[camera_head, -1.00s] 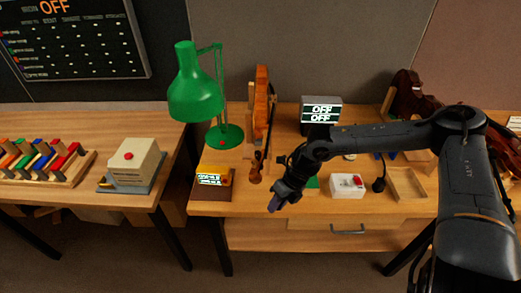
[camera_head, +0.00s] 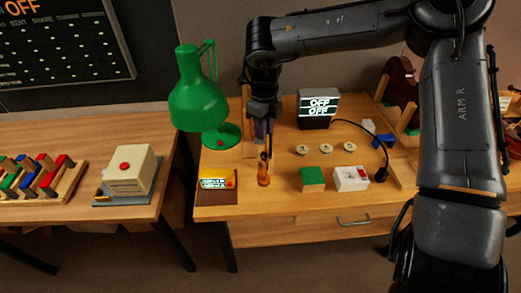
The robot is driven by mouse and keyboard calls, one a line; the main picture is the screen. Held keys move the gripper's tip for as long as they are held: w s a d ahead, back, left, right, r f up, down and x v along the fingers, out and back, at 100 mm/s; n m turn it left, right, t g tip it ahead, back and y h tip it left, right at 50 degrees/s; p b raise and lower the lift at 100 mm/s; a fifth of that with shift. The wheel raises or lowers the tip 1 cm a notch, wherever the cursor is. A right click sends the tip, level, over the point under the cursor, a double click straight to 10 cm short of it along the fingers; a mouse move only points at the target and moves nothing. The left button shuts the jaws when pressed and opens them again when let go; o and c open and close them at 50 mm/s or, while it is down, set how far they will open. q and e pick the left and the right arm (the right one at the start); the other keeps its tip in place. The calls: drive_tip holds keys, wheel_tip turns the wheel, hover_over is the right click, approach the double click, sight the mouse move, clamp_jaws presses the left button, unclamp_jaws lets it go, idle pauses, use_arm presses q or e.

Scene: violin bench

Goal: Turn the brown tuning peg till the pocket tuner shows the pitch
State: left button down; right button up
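The brown peg is too small to pick out. A small brown unit with a lit screen (camera_head: 212,184) sits at the front left; its text is unreadable. I cannot tell which is the pocket tuner. My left gripper is out of view.
A green lamp (camera_head: 198,100) stands close left of the gripper. Several small round discs (camera_head: 322,147), a green block (camera_head: 312,176) and a white box (camera_head: 351,178) lie to the right. A black cable (camera_head: 372,137) curves behind them. A beige box (camera_head: 129,170) stands on the left bench.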

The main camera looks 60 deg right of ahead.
sight(264, 153)
wheel_tip(264, 153, down, 10)
drive_tip(key=shift+s+r+b, duration=0.1)
drive_tip(key=shift+r+b, duration=0.1)
drive_tip(key=shift+b, duration=0.3)
drive_tip(key=shift+c, duration=0.5)
clamp_jaws()
